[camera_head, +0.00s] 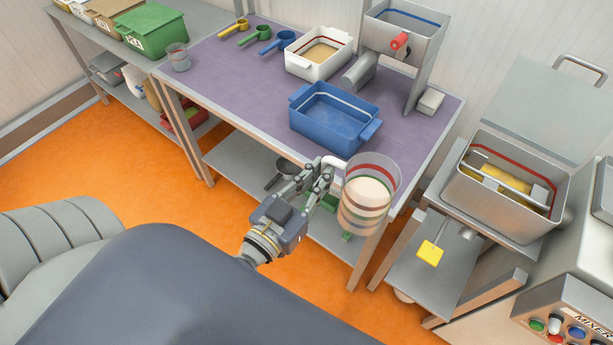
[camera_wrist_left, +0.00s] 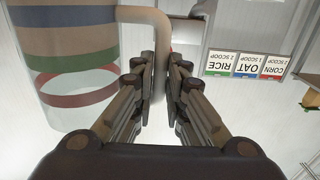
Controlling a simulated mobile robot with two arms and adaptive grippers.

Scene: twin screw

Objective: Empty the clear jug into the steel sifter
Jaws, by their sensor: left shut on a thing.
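The clear jug (camera_head: 369,198) holds pale contents, with coloured bands and a red ring near its rim. It looks about upright in the head view, at the front right edge of the purple table. My left gripper (camera_head: 326,178) is shut on its handle; in the left wrist view the handle (camera_wrist_left: 146,14) runs between the fingers and the jug (camera_wrist_left: 75,70) is at the left. A steel hopper (camera_head: 425,50) with a red-knobbed crank and a steel box (camera_head: 500,207) with a raised lid are both in view; I cannot tell which is the sifter. My right gripper is out of view.
On the purple table (camera_head: 230,85) stand a blue bin (camera_head: 335,137), a white bin (camera_head: 318,70), coloured scoops and a clear cup (camera_head: 179,57). A yellow tag (camera_head: 430,253) hangs below the steel box. A mixer panel (camera_head: 568,325) is at lower right.

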